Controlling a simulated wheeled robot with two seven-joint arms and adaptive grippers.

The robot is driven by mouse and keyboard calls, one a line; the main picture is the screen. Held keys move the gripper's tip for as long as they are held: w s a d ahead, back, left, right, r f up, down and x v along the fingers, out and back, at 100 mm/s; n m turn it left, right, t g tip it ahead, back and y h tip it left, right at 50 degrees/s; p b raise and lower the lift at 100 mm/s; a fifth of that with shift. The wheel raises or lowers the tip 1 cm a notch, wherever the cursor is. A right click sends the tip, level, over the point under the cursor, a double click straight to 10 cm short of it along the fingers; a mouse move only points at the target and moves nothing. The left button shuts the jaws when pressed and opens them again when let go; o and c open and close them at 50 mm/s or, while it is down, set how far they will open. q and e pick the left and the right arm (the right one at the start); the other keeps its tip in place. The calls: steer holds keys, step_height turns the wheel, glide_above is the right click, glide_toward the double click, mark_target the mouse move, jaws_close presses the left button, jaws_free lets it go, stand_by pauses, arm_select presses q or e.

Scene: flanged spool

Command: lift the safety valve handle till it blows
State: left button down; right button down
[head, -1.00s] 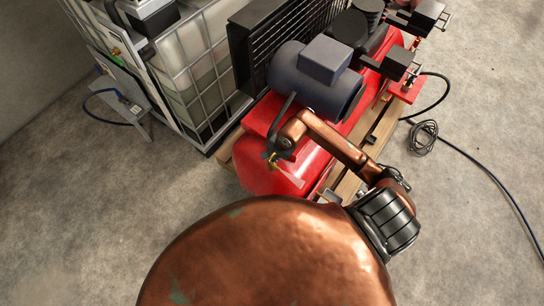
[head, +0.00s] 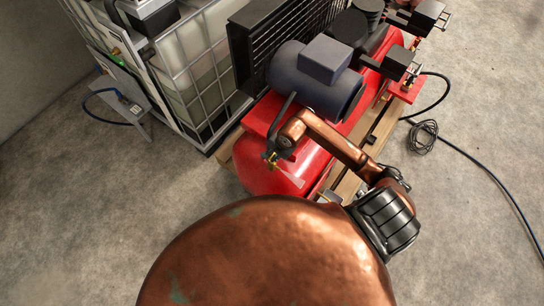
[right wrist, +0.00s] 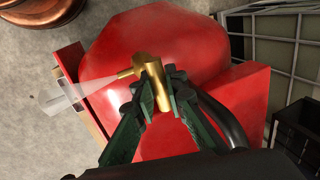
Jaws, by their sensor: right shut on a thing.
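The brass safety valve (right wrist: 142,62) sits at the end of the red tank (right wrist: 150,30). Its short side outlet points left in the right wrist view, and a pale, see-through jet (right wrist: 90,87) fans out from it to the lower left. My left gripper is not in view.
A dark motor (head: 312,80) stands on the tank, which rests on a wooden pallet (head: 349,186). A caged white container (head: 197,67) is to the left. A black hose (head: 474,163) lies on the floor at right.

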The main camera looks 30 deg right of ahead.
mark_target(273, 155)
steer(key=shift+f+b, duration=0.8)
steer(key=shift+b, duration=0.05)
stand_by(0.7)
steer(key=c, duration=1.6)
jaws_free()
steer(key=shift+r+p, duration=1.7)
steer(key=shift+r, duration=1.8)
steer(key=shift+s, duration=0.1)
